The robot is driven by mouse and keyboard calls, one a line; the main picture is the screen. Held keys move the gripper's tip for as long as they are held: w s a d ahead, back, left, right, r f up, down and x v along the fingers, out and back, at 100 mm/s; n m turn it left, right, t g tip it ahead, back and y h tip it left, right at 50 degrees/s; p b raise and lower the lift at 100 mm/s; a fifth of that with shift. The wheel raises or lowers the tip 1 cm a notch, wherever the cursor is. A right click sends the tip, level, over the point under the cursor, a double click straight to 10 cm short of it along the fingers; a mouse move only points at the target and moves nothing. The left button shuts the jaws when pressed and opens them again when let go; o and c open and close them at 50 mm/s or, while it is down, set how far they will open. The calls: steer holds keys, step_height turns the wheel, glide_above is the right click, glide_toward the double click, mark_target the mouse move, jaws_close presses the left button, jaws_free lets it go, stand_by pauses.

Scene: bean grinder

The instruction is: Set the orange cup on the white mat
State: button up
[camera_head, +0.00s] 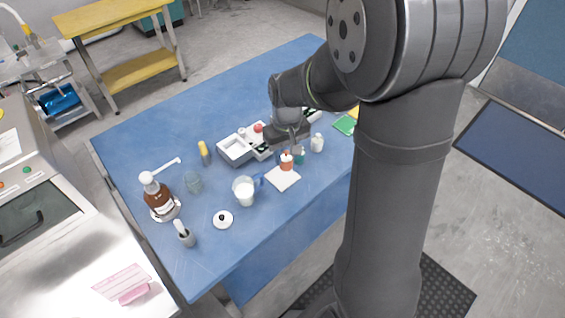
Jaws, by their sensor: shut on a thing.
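The orange cup (286,162) is small and sits at the tips of my gripper (292,150), which is shut on it. The gripper points down from the end of my arm. The white mat (283,180) is a small flat square on the blue table, and its visible part is bare. The cup appears over or just behind the mat's back edge. At this size I cannot tell whether the cup touches the mat. My gripper's fingers are small and partly merge with the things behind them.
A teal item (300,158) and a white bottle (317,143) stand close right of the cup. A white-filled pitcher (244,191) with a blue handle stands left of the mat. A divided tray (236,151) lies behind. A brown bottle (163,200) stands far left. The table's front edge is near the mat.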

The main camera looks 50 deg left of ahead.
steer(key=shift+s+a+f, duration=0.25)
steer(key=shift+a+f, duration=0.15)
steer(key=shift+a, duration=0.1)
steer(key=shift+f, duration=1.9)
steer(key=shift+f, duration=0.15)
steer(key=o, duration=1.1)
step_height(320, 180, up, 12)
steer(key=shift+r, duration=0.2)
